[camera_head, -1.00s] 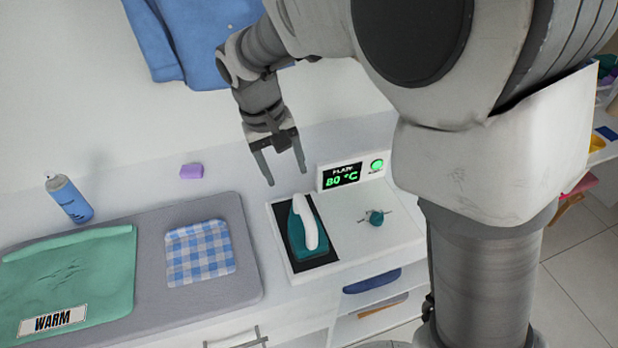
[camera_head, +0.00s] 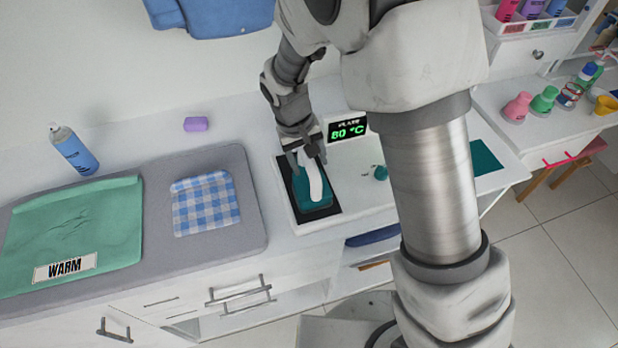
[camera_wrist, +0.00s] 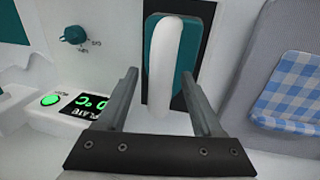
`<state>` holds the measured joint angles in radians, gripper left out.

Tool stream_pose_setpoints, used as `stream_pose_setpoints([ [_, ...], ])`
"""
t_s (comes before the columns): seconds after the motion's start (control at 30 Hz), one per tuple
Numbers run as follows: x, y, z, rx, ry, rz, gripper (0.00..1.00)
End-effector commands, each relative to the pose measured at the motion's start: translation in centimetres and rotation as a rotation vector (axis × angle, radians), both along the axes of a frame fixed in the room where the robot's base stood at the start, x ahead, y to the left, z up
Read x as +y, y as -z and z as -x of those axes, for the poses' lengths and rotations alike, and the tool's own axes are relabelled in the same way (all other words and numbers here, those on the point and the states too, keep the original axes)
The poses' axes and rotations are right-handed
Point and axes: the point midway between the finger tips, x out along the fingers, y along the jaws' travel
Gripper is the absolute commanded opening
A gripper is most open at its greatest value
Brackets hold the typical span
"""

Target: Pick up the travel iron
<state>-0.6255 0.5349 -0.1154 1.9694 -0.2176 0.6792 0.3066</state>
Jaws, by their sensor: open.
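The travel iron (camera_head: 309,187) has a teal body and a white handle. It rests on a dark plate (camera_head: 331,212) on the white station, left of the display. My gripper (camera_head: 308,158) is open above the far end of the iron in the head view. In the wrist view the iron (camera_wrist: 184,70) lies ahead of my gripper (camera_wrist: 163,85), with its white handle in line with the gap between the fingers. I cannot tell whether the fingers are beside the handle or still above it. Nothing is held.
A display (camera_head: 347,130) reading 80 °C stands just right of my gripper, and a teal knob (camera_head: 381,173) is in front of it. Left are a grey ironing mat (camera_head: 255,215), a checked cloth (camera_head: 205,205), a green garment (camera_head: 75,230), a spray can (camera_head: 74,150) and a purple block (camera_head: 196,124).

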Motion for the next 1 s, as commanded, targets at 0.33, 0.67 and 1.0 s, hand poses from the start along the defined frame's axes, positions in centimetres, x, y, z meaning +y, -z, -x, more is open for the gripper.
stream_pose_setpoints([
  [0.33,-0.05,0.27,-0.03,-0.001,0.001,0.000,0.54],
  [0.67,-0.02,0.25,-0.03,-0.001,0.001,0.000,0.00],
  [1.0,0.01,0.09,-0.10,-0.003,0.000,-0.001,0.00],
])
